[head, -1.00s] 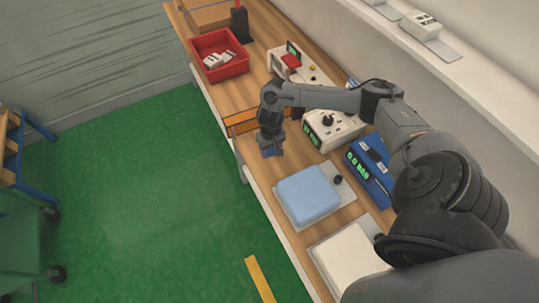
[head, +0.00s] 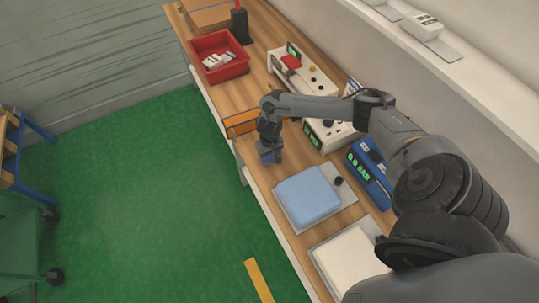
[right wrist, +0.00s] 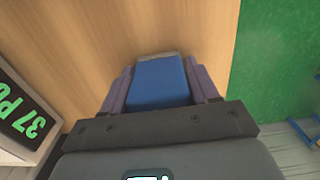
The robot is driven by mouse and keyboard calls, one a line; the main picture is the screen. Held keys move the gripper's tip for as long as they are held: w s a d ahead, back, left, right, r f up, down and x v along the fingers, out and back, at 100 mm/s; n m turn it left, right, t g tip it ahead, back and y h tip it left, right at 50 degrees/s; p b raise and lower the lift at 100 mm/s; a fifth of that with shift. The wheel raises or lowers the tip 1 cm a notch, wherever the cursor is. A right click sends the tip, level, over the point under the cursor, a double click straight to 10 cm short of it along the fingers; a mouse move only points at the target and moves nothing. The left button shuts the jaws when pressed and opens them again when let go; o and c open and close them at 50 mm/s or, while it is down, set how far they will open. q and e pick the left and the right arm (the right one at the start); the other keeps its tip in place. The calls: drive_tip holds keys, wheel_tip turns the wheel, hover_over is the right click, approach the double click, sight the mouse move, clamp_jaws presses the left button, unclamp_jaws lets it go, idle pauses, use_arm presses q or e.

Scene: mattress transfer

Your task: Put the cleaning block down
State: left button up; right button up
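The cleaning block (right wrist: 158,82) is blue with a pale far edge and sits between the two fingers of my right gripper (right wrist: 160,88) in the right wrist view. The fingers touch or nearly touch its sides, so the gripper looks shut on it. In the head view my right gripper (head: 269,157) points down over the front part of the wooden bench (head: 232,95), with a bit of the blue block (head: 267,159) at its tip. I cannot tell whether the block touches the bench top. My left gripper is in no view.
A light blue pad (head: 308,194) lies on a grey plate just nearer than the gripper. A white pad (head: 352,262) is nearer still. An orange barrier (head: 241,123), a red bin (head: 219,56), a white box with a display (head: 325,133) and a blue device (head: 368,165) stand around.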

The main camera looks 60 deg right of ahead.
drive_tip(key=o, duration=0.4)
